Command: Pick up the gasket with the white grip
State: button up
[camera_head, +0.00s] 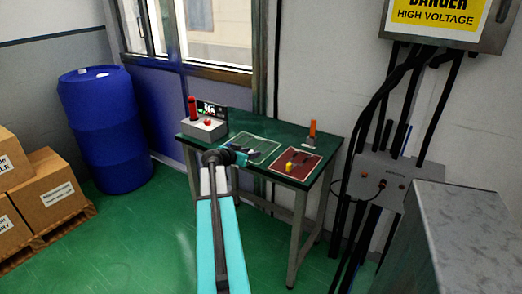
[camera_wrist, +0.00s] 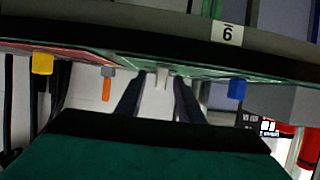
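My gripper (camera_head: 242,157) reaches low over the green mat (camera_head: 262,143) on the table. In the wrist view, which looks upside down and almost level across the tabletop, my gripper (camera_wrist: 160,84) has its two dark fingers apart. A small pale grip (camera_wrist: 162,72) shows between the fingertips, and I see no contact with it. It looks like the white grip. The flat gasket part under it cannot be made out, and the white grip is not clear in the head view.
A red mat (camera_head: 283,170) with a yellow grip (camera_head: 289,166) lies right of the green mat. An orange upright piece (camera_head: 312,128) stands behind it. A blue grip (camera_wrist: 237,88) is near my gripper. A grey box with a red post (camera_head: 192,108) stands at the table's left.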

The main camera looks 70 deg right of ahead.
grip_shut()
jog(key=shift+r, duration=0.15)
jog(key=shift+r, duration=1.4)
jog(key=shift+s+a+r+b, duration=0.1)
jog(key=shift+s+r+b, duration=0.05)
jog(key=shift+r+b, duration=0.15)
jog(key=s+a+b, duration=0.2)
jog(key=s+a, duration=0.6)
jog(key=s, duration=0.2)
jog(key=shift+a+r+b, duration=0.2)
jog(key=shift+r+b, duration=0.15)
jog(key=shift+r, duration=0.1)
jog(key=b, duration=0.3)
jog(key=shift+d+f, duration=0.1)
jog(key=b, duration=0.6)
jog(key=shift+s, duration=0.35)
